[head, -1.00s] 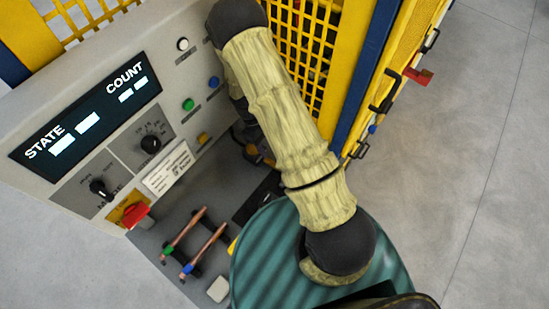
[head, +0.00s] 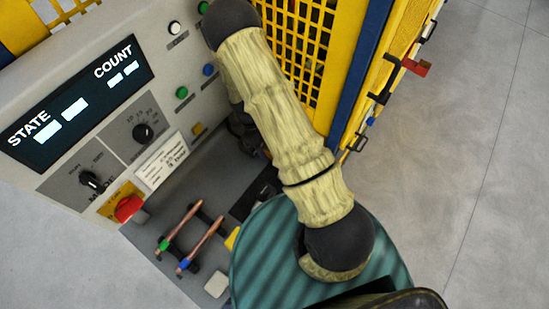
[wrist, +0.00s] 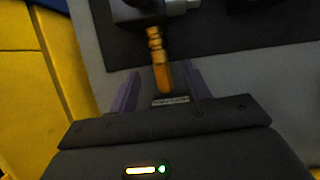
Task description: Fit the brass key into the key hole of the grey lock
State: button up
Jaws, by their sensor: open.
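In the wrist view, a brass key (wrist: 160,70) hangs down in the picture from a dark grey lock (wrist: 150,10) at the top edge. Its upper end meets the lock; I cannot see how far in it sits. My gripper (wrist: 162,74) is open, with one purple finger on each side of the key's lower end. Gaps show between the key and both fingers. In the head view my arm covers the gripper, key and lock.
A grey control panel with a display (head: 75,105) and knobs stands left of my arm. Copper tubes (head: 180,232) and a red button (head: 129,208) are below it. A yellow mesh guard (head: 302,60) stands behind. Floor on the right (head: 480,190) is clear.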

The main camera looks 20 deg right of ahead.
jog(key=b+x, duration=0.1)
jog(key=x, duration=0.2)
jog(key=shift+w, duration=0.2)
jog(key=shift+s+r, duration=0.1)
jog(key=shift+s, duration=0.05)
jog(key=shift+a, duration=0.1)
grip_shut()
